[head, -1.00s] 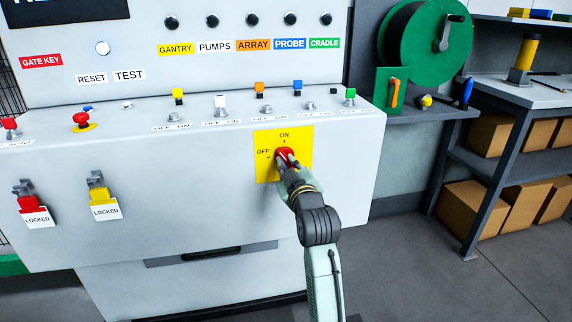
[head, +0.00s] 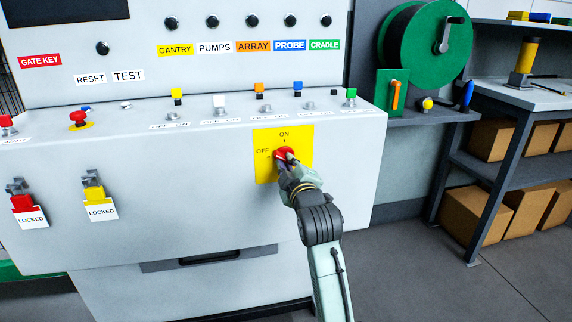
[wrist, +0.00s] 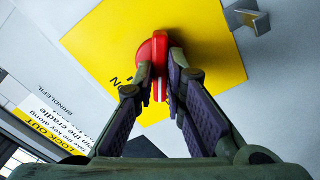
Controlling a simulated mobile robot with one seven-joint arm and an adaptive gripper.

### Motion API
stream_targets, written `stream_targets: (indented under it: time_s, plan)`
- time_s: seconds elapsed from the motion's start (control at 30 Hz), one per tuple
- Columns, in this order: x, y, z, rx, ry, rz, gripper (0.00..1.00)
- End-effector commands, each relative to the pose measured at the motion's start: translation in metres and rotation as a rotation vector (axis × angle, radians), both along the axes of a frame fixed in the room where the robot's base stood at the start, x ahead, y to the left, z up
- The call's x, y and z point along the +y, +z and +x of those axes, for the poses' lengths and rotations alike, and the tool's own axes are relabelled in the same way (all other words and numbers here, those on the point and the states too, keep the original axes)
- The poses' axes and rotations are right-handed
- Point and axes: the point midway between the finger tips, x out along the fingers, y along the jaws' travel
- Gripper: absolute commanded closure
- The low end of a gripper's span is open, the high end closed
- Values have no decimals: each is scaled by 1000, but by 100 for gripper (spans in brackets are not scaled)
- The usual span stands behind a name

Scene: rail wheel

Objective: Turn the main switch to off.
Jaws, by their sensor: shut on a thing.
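The main switch is a red knob (head: 283,153) on a yellow plate (head: 304,140) marked ON at the top and OFF at the left, on the sloping front of the grey console. My gripper (head: 289,162) is at the knob in the head view and hides part of it. In the wrist view, the red knob (wrist: 153,50) stands out from the yellow plate (wrist: 105,40), and my gripper (wrist: 162,78) is shut on its raised grip, one finger on each side. I cannot tell clearly which mark the knob points to.
Two LOCKED tags hang by a red lock (head: 23,203) and a yellow lock (head: 94,193) at the left. Small toggle switches line the ledge above. A green reel (head: 425,45) and shelves with boxes (head: 498,138) stand at the right. The floor at the right is clear.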

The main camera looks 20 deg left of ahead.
Motion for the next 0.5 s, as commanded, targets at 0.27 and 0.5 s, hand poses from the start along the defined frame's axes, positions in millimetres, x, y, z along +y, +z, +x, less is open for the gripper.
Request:
stream_targets:
  time_s: [0.27,0.5]
  plan:
    - [0,-1,0,-103,0,-150,100]
    - [0,0,0,-114,1,-170,100]
